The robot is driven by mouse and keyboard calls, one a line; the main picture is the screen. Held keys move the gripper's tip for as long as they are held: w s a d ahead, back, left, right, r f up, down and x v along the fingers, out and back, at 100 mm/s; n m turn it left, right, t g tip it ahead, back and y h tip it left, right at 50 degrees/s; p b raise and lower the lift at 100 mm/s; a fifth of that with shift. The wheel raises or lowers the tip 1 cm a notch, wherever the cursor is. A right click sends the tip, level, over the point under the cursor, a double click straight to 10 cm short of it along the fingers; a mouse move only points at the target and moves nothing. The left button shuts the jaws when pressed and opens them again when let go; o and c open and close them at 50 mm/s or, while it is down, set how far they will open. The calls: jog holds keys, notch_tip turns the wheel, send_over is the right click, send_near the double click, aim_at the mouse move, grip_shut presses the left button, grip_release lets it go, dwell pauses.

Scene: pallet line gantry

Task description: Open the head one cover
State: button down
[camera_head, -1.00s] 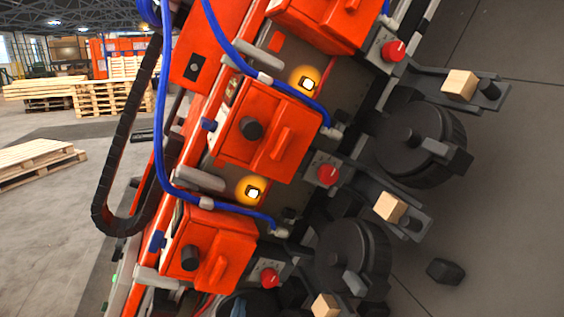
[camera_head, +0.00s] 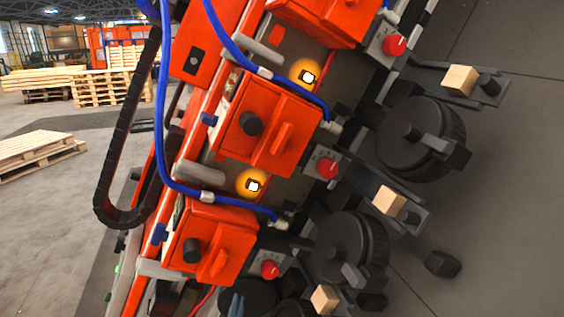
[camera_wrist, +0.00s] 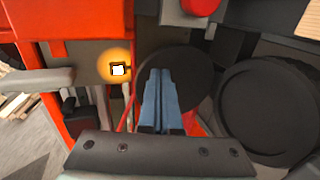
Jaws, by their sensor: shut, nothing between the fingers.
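Several orange box-shaped covers with black knobs and raised handles run along the tilted machine in the head view: one at the top (camera_head: 318,18), one in the middle (camera_head: 280,112) and one lower down (camera_head: 225,232). I cannot tell which is head one; all look closed. My gripper (camera_head: 237,306) barely shows at the bottom edge, below the lower cover. In the wrist view my gripper (camera_wrist: 161,90) has its blue-grey fingers together and empty, in front of a dark disc (camera_wrist: 190,72). An orange cover (camera_wrist: 85,18) shows at upper left there, apart from the fingers.
Glowing lamps (camera_head: 253,186), blue hoses (camera_head: 160,120) and red knobs (camera_head: 327,168) line the machine. Black reels (camera_head: 410,140) and brackets with wooden blocks (camera_head: 389,201) stick out to the right. A black block (camera_head: 443,264) lies on the floor. Pallets (camera_head: 40,154) stand at left.

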jog(key=s+r+p, duration=0.1)
jog(key=s+p, duration=0.2)
jog(key=s, duration=0.4)
jog(key=shift+s+d, duration=0.15)
jog(key=shift+d, duration=0.05)
dwell(0.7)
jog(key=shift+r, duration=0.1)
